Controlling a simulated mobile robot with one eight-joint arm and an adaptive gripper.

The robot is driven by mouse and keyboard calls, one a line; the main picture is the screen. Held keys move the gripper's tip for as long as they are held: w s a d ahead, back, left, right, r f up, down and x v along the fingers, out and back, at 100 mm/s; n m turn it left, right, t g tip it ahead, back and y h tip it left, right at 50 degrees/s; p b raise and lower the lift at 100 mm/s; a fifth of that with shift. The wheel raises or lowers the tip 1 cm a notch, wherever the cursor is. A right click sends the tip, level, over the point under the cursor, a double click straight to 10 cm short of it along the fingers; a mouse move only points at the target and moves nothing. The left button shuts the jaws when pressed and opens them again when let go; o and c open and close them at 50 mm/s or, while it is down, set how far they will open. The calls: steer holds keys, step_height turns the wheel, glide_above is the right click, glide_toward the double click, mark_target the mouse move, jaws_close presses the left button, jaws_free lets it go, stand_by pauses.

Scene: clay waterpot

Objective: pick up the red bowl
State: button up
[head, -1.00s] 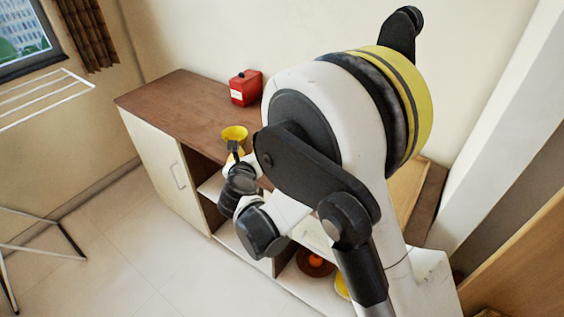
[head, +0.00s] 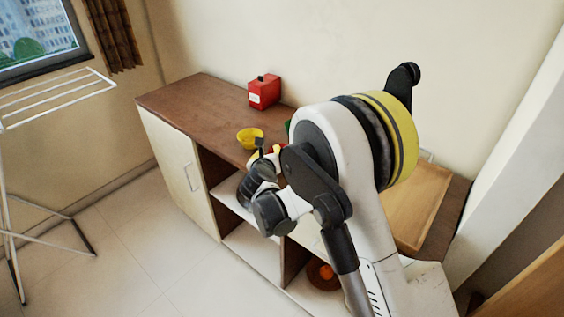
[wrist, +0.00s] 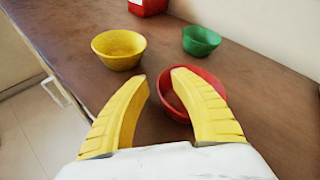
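The red bowl (wrist: 174,103) stands on the brown cabinet top in the wrist view, partly hidden behind my right finger. My gripper (wrist: 160,82) is open, with its two yellow fingers apart and nothing between them. The right finger overlaps the bowl in the picture, and the left finger is left of it over bare wood. I cannot tell whether the right finger touches the bowl. In the head view, my gripper (head: 266,150) is over the cabinet's front edge, and my arm hides most of the red bowl.
A yellow bowl (wrist: 119,48) stands behind left, and a green bowl (wrist: 201,40) behind right. A red canister (head: 264,92) is at the wall. A wooden tray (head: 420,205) lies on the right. The shelves below hold a brown dish with an orange item (head: 326,272).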

jaws_close()
steer(key=shift+r, duration=0.1)
